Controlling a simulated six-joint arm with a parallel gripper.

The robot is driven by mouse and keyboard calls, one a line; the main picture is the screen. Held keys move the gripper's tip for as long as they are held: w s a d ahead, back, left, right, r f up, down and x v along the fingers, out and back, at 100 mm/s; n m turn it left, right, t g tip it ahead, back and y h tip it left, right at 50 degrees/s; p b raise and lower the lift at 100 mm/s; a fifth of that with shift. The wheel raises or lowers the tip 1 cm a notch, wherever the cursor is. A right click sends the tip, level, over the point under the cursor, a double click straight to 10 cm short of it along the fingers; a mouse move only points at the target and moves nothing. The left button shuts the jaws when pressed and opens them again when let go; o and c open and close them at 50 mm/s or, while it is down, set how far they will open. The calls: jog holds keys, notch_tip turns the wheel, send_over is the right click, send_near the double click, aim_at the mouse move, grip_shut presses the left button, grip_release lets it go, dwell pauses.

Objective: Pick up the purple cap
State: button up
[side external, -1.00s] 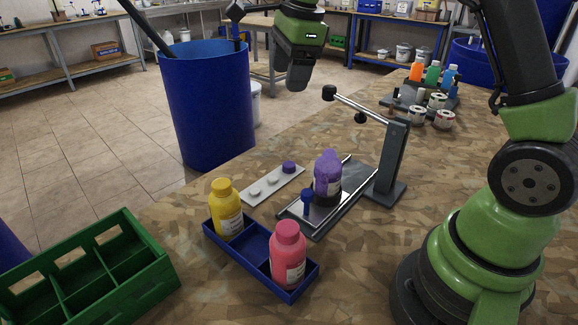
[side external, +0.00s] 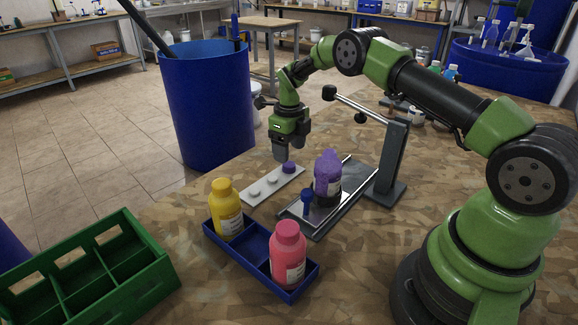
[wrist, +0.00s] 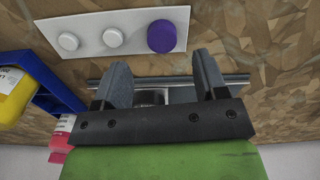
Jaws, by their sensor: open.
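The purple cap (side external: 289,167) sits at the far end of a white strip (side external: 258,196) on the table. In the wrist view the purple cap (wrist: 161,36) lies ahead of my fingertips, roughly in line with the gap between them. My gripper (side external: 281,156) is above and close to the cap in the side view, fingers pointing down. In the wrist view my gripper (wrist: 162,70) is open, with nothing seen between its fingers. From the side, I cannot tell the exact height over the cap.
A purple bottle (side external: 327,178) stands in a metal fixture with a lever post (side external: 392,160) right of the cap. A blue tray (side external: 257,240) holds yellow (side external: 226,211) and pink (side external: 287,258) bottles. A green crate (side external: 150,258) is front left; a blue barrel (side external: 207,105) stands behind.

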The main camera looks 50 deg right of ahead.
aim_at(291, 165)
notch_tip(291, 165, down, 5)
jog(key=shift+d+r, duration=0.15)
jog(key=shift+c, duration=0.2)
jog(key=c, duration=1)
